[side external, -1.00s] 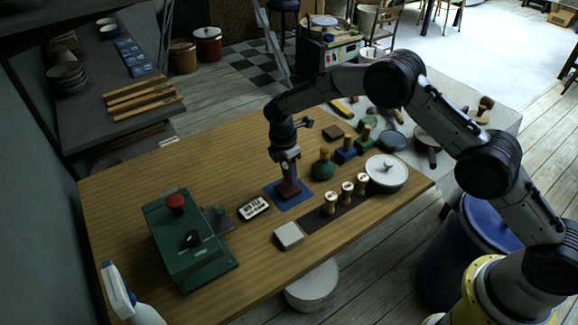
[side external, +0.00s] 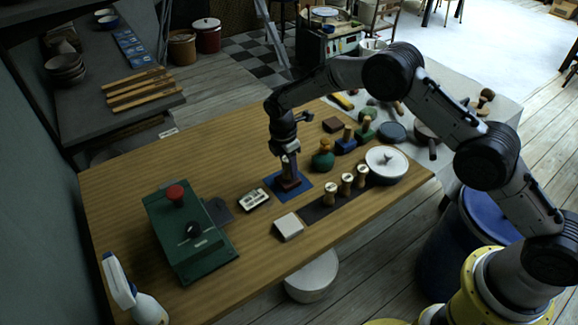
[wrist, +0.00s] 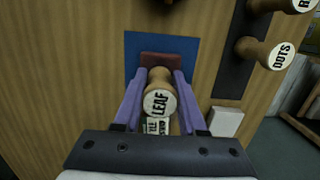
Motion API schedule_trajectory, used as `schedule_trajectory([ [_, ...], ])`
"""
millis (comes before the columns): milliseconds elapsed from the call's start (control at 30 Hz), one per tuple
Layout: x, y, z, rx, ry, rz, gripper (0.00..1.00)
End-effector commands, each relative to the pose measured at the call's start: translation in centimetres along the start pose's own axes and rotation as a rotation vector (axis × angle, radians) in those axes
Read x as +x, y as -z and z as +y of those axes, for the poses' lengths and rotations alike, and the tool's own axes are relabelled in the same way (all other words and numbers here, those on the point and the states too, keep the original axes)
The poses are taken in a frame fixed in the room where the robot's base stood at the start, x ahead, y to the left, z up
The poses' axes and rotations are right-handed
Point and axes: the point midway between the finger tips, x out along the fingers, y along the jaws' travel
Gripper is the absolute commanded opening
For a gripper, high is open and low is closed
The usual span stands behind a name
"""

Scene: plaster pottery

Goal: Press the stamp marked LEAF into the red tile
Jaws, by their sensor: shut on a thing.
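My gripper (wrist: 160,78) is shut on the stamp marked LEAF (wrist: 160,102), a wooden handle with a pale lettered top, held upright between its purple fingers. The red tile (wrist: 168,58) lies on a blue mat (wrist: 146,43). In the side view, my gripper (side external: 288,169) is right over the red tile (side external: 288,186) on the blue mat (side external: 274,183). The stamp's lower end is hidden, so I cannot tell whether it touches the tile. The DOTS stamp (wrist: 268,53) stands to the right in the wrist view.
Several stamps stand on a dark strip (side external: 313,214), near a white lidded pot (side external: 387,160). Green (side external: 323,156) and blue (side external: 346,143) handled tools stand behind. A white block (side external: 288,227), a small labelled block (side external: 254,200) and a green press (side external: 185,235) are nearby. The table's back left is clear.

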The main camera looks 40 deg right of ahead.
Motion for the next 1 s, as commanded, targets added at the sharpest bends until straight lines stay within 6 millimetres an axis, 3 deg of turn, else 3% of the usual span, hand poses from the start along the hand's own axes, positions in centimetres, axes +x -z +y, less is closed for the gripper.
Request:
schedule_trajectory([
  [1000,1.1,0.1,0.0,0.000,0.000,0.000,0.00],
])
